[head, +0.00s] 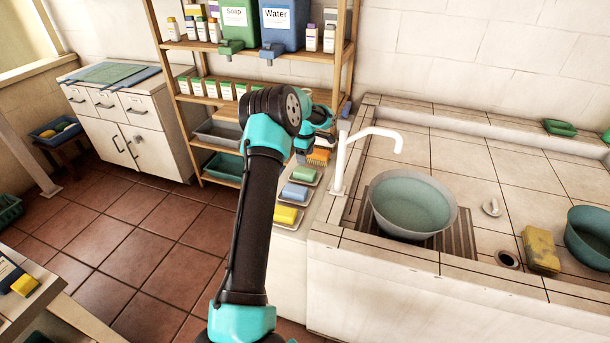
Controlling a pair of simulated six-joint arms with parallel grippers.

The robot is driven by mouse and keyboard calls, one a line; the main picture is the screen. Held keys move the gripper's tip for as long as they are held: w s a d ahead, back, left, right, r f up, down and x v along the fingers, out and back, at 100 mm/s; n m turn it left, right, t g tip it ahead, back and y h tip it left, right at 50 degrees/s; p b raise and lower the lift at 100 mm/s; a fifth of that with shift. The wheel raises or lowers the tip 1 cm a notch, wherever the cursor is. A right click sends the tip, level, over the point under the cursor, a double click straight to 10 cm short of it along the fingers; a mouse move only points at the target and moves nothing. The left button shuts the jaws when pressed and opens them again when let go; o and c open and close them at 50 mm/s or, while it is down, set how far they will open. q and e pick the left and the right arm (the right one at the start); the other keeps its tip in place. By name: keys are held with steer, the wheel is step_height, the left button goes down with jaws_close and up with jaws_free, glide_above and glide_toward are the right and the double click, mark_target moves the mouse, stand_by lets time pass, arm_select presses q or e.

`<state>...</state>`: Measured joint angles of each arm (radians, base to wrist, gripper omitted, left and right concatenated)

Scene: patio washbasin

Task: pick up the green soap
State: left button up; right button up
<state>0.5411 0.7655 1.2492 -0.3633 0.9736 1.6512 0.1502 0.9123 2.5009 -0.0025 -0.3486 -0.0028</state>
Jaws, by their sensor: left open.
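The green soap (304,174) lies on a small pale dish on the narrow ledge left of the sink. A blue soap (295,193) and a yellow soap (286,214) lie on dishes in a row in front of it. My left gripper (312,146) is open, pointing down above and just behind the green soap, close to an orange brush (319,156). My own arm link and wrist partly hide the gripper and the ledge's left side. I cannot tell how high the fingers are. My right gripper is not in view.
A white faucet (341,165) rises just right of the soaps, beside a basin of water (411,204). A wooden shelf (204,46) with soap and water dispensers stands behind. A yellow sponge (541,250) and a teal bowl (590,238) are at right.

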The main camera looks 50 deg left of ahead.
mark_target(305, 171)
arm_select(q)
steer(key=shift+f, duration=1.65)
steer(key=shift+f, duration=2.6)
steer(key=c, duration=0.7)
steer(key=shift+r, duration=0.2)
step_height(305, 171, up, 10)
steer(key=shift+f, duration=0.1)
